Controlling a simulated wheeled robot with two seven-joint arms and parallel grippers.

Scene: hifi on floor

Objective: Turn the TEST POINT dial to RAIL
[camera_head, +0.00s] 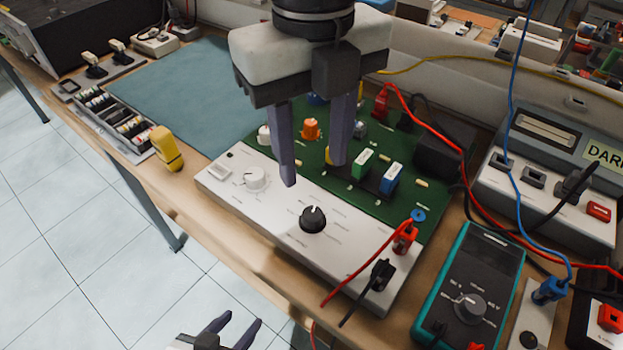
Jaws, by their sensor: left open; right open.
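A white panel (278,208) at the front of a green circuit board (395,205) carries a black dial (313,219) with a pale pointer mark towards its upper edge. A white dial (255,179) sits further left on it. Small labels surround both dials; I cannot read which is TEST POINT or where RAIL is. My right gripper (314,174) is open and empty, pointing down over the board and panel, just behind the black dial. My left gripper (242,318) is open and empty at the bottom edge, in front of the bench.
Red and black leads (365,272) plug into the panel's right end. A teal multimeter (469,300) and a grey supply box (548,185) stand to the right. A yellow object (167,148) stands left of the panel. The blue-green mat (185,92) is clear.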

